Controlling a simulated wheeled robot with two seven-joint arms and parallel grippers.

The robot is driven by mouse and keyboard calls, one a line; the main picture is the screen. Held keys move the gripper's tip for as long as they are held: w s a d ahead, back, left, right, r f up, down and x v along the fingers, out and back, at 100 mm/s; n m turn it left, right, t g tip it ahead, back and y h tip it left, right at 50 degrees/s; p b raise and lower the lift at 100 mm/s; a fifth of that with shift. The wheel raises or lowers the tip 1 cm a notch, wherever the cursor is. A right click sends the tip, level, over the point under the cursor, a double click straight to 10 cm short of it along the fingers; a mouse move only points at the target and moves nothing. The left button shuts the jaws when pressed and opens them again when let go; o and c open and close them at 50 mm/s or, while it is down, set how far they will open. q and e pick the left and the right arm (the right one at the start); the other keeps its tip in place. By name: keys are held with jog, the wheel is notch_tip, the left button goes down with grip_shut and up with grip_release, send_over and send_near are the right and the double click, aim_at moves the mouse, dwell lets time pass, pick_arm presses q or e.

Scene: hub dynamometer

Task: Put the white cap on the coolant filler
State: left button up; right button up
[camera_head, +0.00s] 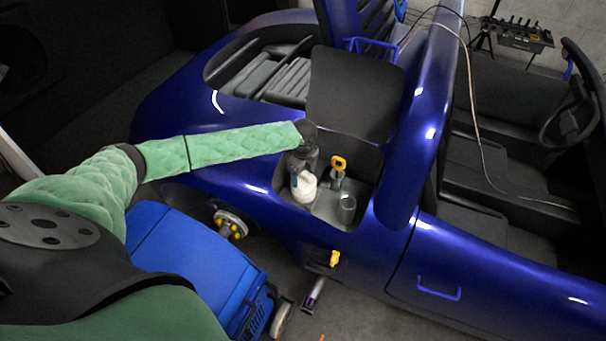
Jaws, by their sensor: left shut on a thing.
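The white cap (305,189) is in my left gripper (302,172), at the left side of the open bay in the blue car body. The dark gripper points down with its jaws shut on the cap and hides part of it. A grey, round, open-topped neck (346,207), which looks like the coolant filler, stands in the bay to the right of the cap, apart from it. I cannot tell how high the cap is above the bay floor. My right gripper is not in view.
The blue bodywork (405,140) rises at the right of the bay. A yellow fitting (334,258) sticks out of the side below. A blue cart (195,265) stands in front.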

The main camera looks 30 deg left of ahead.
pick_arm(q)
jog(key=shift+p, duration=0.35)
jog(key=shift+f, duration=0.55)
dwell(0.7)
jog(key=o, duration=0.7)
